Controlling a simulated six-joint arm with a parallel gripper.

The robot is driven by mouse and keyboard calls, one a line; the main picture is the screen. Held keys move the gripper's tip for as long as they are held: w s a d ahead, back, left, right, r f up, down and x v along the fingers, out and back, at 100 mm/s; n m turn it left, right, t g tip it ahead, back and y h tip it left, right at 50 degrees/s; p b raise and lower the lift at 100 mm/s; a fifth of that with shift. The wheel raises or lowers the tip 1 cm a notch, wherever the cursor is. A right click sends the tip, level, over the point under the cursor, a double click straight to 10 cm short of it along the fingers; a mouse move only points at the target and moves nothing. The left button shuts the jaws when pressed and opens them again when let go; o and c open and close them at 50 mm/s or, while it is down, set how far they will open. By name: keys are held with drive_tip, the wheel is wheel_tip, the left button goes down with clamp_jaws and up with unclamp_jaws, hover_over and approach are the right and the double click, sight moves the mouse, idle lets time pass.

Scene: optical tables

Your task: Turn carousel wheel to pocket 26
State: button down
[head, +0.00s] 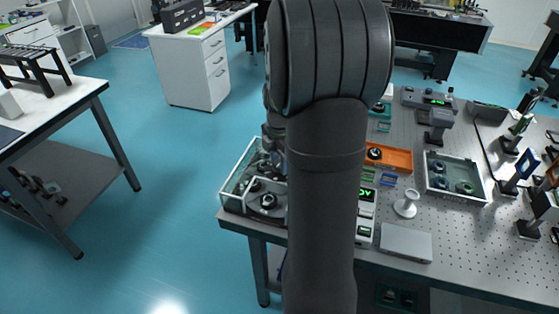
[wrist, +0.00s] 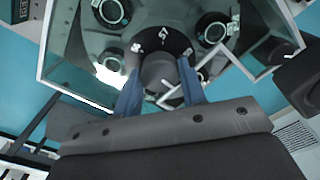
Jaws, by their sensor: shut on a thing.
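The carousel (head: 236,185) stands at the near left corner of the optical table, inside a clear-walled case. In the wrist view, its grey central knob (wrist: 160,74) sits between the two blue fingers of my gripper (wrist: 160,92), which is shut on it. Several dark round parts with ring tops, such as one (wrist: 213,27) at the upper right, sit around the knob on the wheel. In the head view my arm hides the gripper and part of the carousel.
Clear walls (wrist: 262,50) rise close around the wheel. On the optical table (head: 440,215), right of my arm, are an orange tray (head: 398,160), a grey tray with round parts (head: 483,190), a white pedestal (head: 405,206) and a flat grey box (head: 406,243). Open floor lies left.

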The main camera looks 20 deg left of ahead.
drive_tip(key=shift+r+n, duration=0.1)
drive_tip(key=shift+n, duration=0.4)
idle(0.3)
drive_tip(key=c, duration=0.9)
unclamp_jaws()
wheel_tip(320, 180, up, 17)
drive_tip(key=shift+r, duration=0.15)
wheel_tip(320, 180, down, 18)
drive_tip(key=shift+r, duration=0.25)
idle(0.4)
